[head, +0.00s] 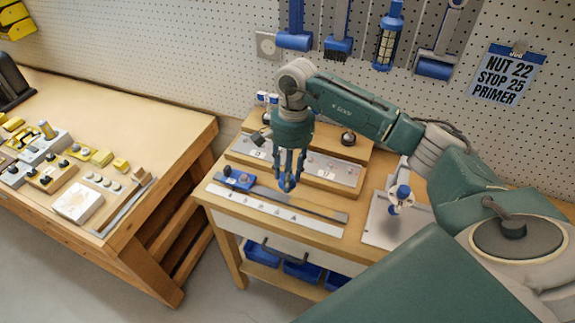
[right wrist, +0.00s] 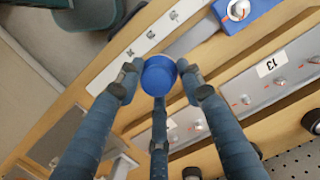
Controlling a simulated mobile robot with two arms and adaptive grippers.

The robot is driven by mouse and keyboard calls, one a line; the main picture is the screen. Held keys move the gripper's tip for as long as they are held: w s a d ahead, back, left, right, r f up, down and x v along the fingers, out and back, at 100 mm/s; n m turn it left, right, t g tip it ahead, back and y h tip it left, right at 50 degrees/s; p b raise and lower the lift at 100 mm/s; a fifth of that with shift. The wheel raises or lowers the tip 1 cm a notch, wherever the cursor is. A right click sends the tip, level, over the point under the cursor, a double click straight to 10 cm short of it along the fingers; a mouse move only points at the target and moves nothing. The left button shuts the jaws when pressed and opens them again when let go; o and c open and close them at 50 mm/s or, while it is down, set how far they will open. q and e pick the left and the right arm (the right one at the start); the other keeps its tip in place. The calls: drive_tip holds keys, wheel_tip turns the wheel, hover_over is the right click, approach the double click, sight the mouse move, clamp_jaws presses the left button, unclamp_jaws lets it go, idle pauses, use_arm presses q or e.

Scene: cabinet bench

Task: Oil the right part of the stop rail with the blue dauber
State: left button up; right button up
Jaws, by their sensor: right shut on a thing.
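My right gripper (head: 288,183) points down over the middle of the small bench, above the stop rail. In the right wrist view its fingers (right wrist: 160,85) are shut around a round blue piece, the blue dauber (right wrist: 159,74). The fingers hide most of the dauber in the head view. I cannot tell whether it touches the rail. The stop rail (head: 318,209) is a long dark grey bar behind a white marked strip (head: 262,208); part of the rail (right wrist: 200,38) shows in the wrist view. A blue stop block (head: 237,180) sits at its left end. My left gripper is not in view.
Grey panels with knobs (head: 330,172) stand behind the rail. A white stand with a blue part (head: 401,196) is on a grey plate at the right. A pegboard with hanging blue tools is behind. Another bench (head: 150,120) with yellow parts is left.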

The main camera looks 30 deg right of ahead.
drive_tip(key=shift+r+p, duration=0.3)
drive_tip(key=shift+r, duration=0.7)
